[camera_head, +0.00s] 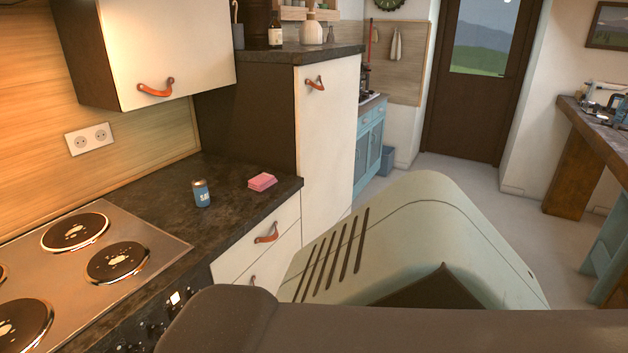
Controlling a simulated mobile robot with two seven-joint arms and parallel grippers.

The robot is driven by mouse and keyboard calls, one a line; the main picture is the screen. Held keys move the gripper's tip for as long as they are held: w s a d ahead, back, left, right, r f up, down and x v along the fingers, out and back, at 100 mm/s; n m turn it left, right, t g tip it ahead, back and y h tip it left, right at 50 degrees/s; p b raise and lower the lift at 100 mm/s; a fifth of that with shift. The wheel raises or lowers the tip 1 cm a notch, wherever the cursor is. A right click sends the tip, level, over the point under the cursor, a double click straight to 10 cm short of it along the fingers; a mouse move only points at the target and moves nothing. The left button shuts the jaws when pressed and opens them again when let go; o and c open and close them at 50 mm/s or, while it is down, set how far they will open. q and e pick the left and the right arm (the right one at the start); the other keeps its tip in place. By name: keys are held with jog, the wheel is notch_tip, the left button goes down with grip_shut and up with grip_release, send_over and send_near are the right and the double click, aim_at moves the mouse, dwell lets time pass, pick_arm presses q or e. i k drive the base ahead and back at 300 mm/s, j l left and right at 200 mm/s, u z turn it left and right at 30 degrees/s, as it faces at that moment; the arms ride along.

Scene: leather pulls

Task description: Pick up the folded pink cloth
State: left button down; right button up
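The folded pink cloth (262,182) lies on the dark countertop (225,208), close to its front right corner and beside the tall cabinet. It looks like a small, flat, layered stack. Nothing touches it. Neither of my grippers shows in the head view. Large parts of my own body fill the lower middle and lower right of the picture.
A blue can (201,193) stands left of the cloth. A stove (85,262) with several hotplates is at the left. A wall cabinet (150,50) hangs above the counter. A tall cabinet (328,130) rises behind the cloth. Open floor (480,185) lies toward the door.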

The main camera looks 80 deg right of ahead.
aim_at(261, 183)
jog(key=z, duration=2.1)
jog(key=u, duration=1.05)
jog(key=i+l, duration=0.15)
jog(key=l, duration=0.25)
jog(key=i+l+u, duration=0.15)
jog(key=l, duration=0.25)
jog(key=i+l, duration=0.1)
jog(key=l, duration=0.3)
jog(key=i+l+u, duration=0.15)
jog(key=l, duration=0.3)
jog(key=i+l, duration=0.1)
jog(key=l, duration=0.3)
jog(key=u, duration=0.05)
